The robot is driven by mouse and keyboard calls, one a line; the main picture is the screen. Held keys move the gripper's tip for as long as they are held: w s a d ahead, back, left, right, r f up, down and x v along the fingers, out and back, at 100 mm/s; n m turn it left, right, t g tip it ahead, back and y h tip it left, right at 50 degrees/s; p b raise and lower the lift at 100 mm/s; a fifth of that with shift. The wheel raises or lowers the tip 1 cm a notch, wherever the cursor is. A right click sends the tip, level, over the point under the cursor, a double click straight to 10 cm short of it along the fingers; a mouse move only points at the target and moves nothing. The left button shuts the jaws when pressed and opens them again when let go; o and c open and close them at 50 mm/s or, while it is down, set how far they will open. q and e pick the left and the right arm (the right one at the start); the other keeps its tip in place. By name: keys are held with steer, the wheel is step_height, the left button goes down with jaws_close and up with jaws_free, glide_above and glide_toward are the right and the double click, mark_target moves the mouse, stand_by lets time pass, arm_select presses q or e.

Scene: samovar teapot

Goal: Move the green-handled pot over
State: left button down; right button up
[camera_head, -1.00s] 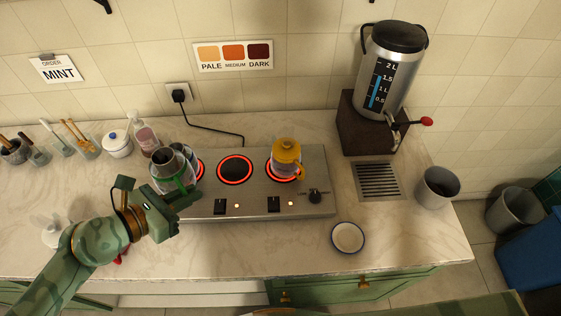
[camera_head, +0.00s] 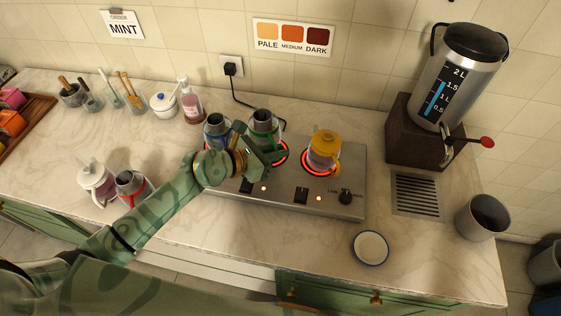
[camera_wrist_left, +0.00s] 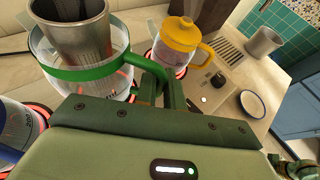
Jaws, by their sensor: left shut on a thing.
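The green-handled pot (camera_head: 264,124) is a clear vessel with a green band and a steel insert. It is upright at the middle burner (camera_head: 281,155), whose red ring glows beside it; whether its base touches the burner I cannot tell. My left gripper (camera_head: 262,153) is shut on its green handle, on the near side. In the left wrist view the handle (camera_wrist_left: 147,66) runs into the jaws (camera_wrist_left: 170,88), and the pot (camera_wrist_left: 88,62) fills the upper left.
A blue-handled pot (camera_head: 215,131) stands close left on the hob (camera_head: 277,201). A yellow-lidded pot (camera_head: 324,148) is on the right burner. A red-banded pot (camera_head: 130,184) and a white-lidded pot (camera_head: 95,180) stand left. A saucer (camera_head: 370,247) lies on the front counter.

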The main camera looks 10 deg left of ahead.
arm_select(q)
steer(key=shift+w+d+f, duration=0.25)
steer(key=shift+w+f, duration=0.25)
steer(key=shift+f, duration=0.1)
steer(key=shift+w+d+f+b, duration=0.15)
steer(key=shift+f+b, duration=0.55)
steer(key=shift+f, duration=0.35)
steer(key=shift+w+f+b, duration=0.1)
steer(key=shift+f+b, duration=0.55)
steer(key=shift+f, duration=0.4)
steer(key=c, duration=1.5)
jaws_free()
steer(key=shift+r, duration=0.25)
steer(key=p+v, duration=0.2)
steer(key=v, duration=1)
steer(key=shift+s+f, duration=0.1)
